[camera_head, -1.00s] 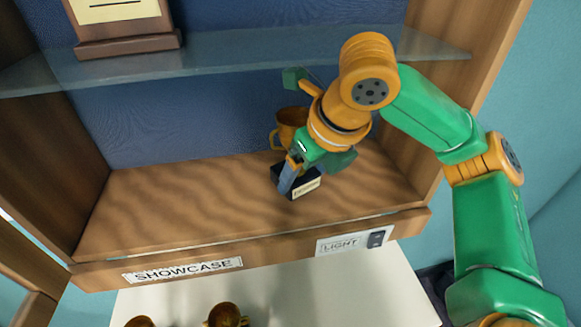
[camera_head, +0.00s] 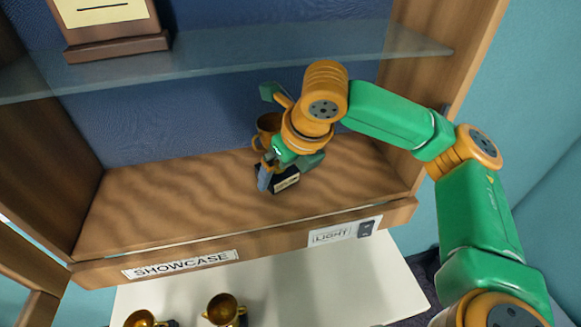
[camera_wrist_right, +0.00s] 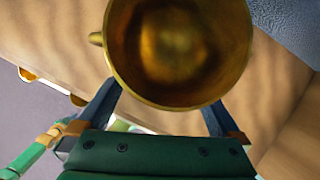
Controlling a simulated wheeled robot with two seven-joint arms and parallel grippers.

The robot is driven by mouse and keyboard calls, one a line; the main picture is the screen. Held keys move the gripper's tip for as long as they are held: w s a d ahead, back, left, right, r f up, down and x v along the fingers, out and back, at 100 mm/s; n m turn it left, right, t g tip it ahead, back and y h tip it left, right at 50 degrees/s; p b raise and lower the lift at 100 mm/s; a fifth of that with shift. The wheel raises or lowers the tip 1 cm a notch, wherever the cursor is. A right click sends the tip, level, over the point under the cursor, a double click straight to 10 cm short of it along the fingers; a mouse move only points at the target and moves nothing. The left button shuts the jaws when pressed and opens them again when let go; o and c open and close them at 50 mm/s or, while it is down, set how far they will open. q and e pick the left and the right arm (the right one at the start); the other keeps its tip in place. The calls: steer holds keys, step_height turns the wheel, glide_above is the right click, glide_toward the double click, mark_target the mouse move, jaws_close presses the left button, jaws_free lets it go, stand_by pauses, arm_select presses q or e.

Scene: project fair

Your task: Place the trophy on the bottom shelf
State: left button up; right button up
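The gold trophy with a black base (camera_head: 287,180) stands upright at the bottom shelf (camera_head: 160,205) of the showcase, towards its right side. Its cup (camera_head: 267,126) shows behind my right gripper (camera_head: 268,177), which hides its middle. In the right wrist view the trophy's cup (camera_wrist_right: 175,50) is close, seen from above, with a handle at its left. The fingers of my right gripper (camera_wrist_right: 163,108) are spread wide on either side below the cup, and the cup hides their tips. My left gripper is not in view.
A glass shelf (camera_head: 240,55) crosses above, with a wooden plaque (camera_head: 115,45) at its left. The right side wall (camera_head: 445,60) stands close to my arm. More gold trophies (camera_head: 222,308) stand on the white surface (camera_head: 330,285) below. The bottom shelf's left half is clear.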

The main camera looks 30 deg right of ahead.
steer(key=shift+s+r, duration=0.1)
steer(key=shift+r, duration=0.35)
steer(key=shift+s+r, duration=0.25)
steer(key=shift+r, duration=0.45)
steer(key=s+d+b, duration=0.1)
steer(key=s+b, duration=0.3)
steer(key=s, duration=0.8)
steer(key=shift+s+d+r, duration=0.15)
steer(key=shift+r, duration=0.05)
